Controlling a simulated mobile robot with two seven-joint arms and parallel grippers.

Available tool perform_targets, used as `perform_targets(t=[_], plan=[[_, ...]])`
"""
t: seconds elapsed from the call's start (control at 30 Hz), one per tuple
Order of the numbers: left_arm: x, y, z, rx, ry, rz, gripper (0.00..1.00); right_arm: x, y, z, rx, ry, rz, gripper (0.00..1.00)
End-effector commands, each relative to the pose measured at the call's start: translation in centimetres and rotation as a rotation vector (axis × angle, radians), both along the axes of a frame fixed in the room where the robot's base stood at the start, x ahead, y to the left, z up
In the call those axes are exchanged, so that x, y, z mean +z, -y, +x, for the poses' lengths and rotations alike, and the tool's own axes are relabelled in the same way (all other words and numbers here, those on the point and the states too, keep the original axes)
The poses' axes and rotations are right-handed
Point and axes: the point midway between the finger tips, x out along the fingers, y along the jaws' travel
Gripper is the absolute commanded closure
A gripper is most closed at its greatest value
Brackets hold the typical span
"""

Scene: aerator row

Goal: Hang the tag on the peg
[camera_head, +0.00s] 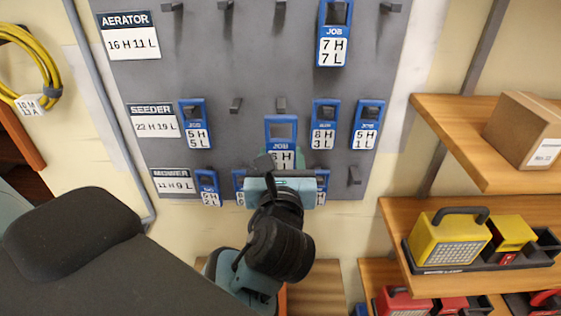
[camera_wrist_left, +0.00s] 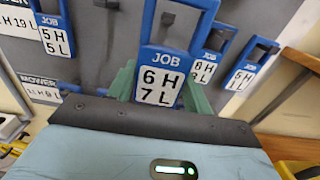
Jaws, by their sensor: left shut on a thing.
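A blue job tag (camera_head: 281,152) reading 6 H 7 L, with a square opening at its top, is held upright before the board (camera_head: 260,60). It shows large in the left wrist view (camera_wrist_left: 162,78). My left gripper (camera_head: 283,165) is shut on its lower part, with green fingers at both sides. A bare peg (camera_head: 281,104) in the Seeder row shows just above the tag in the head view. In the wrist view a peg (camera_wrist_left: 167,18) shows within the tag's opening; I cannot tell whether it passes through. My right gripper is not in view.
Neighbouring tags hang at 5 H 5 L (camera_head: 194,125), 8 H 3 L (camera_head: 323,125) and 5 H 1 L (camera_head: 366,125). Tag 7 H 7 L (camera_head: 333,45) hangs in the Aerator row (camera_head: 130,37). My gripper partly hides Mower tags below. Wooden shelves (camera_head: 450,110) stand at the right.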

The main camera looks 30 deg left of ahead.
Motion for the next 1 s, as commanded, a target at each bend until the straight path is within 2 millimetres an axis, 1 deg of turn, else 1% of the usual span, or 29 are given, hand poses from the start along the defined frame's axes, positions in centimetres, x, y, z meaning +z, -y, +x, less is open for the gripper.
perform_targets(t=[1.0], plan=[[-0.1,-2.8,4.5,0.001,-0.001,0.001,0.68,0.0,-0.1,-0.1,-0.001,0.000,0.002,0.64]])
